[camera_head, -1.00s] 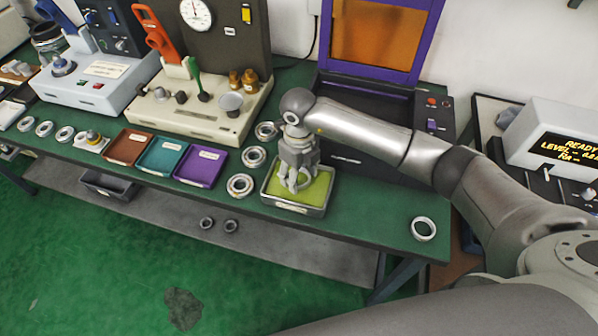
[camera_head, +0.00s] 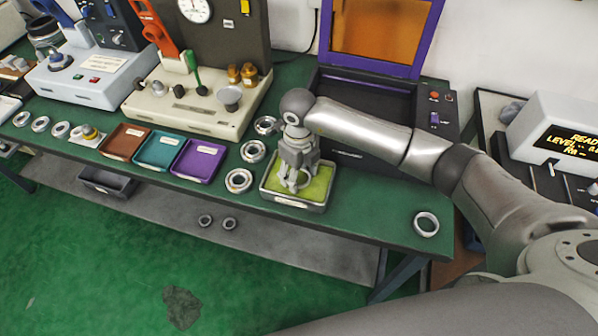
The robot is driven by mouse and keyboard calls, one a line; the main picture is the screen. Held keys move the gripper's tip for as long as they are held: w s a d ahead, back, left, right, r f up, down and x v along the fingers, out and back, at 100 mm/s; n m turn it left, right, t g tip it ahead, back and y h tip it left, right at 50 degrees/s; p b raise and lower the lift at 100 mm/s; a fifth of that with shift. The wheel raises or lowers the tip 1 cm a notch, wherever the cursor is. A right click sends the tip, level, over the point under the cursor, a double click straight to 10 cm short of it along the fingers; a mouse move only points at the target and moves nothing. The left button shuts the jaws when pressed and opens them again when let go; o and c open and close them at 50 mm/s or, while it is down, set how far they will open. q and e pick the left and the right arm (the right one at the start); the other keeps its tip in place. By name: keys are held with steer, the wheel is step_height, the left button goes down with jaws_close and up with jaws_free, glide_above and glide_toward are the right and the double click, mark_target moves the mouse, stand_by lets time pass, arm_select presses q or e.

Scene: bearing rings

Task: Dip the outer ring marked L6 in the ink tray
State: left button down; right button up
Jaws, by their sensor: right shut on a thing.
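The ink tray (camera_head: 318,196) is a grey tray with a yellow-green pad, near the bench's front edge. My right gripper (camera_head: 293,187) points down over the tray and is shut on a metal ring (camera_head: 303,181). The ring is mostly hidden by the fingers and sits at or just above the green pad; I cannot tell whether it touches. Its marking is too small to read. My left gripper is not in view.
Several loose rings lie left of the tray, one (camera_head: 238,181) close by. Another ring (camera_head: 426,223) lies at the bench's right end. Brown (camera_head: 125,142), teal (camera_head: 160,151) and purple (camera_head: 198,161) trays stand further left. A black machine with an orange window (camera_head: 375,35) stands behind.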

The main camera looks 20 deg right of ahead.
steer(key=shift+f+b, duration=0.75)
steer(key=shift+f, duration=0.15)
stand_by(1.5)
steer(key=shift+r+p, duration=2.75)
steer(key=shift+r, duration=1.55)
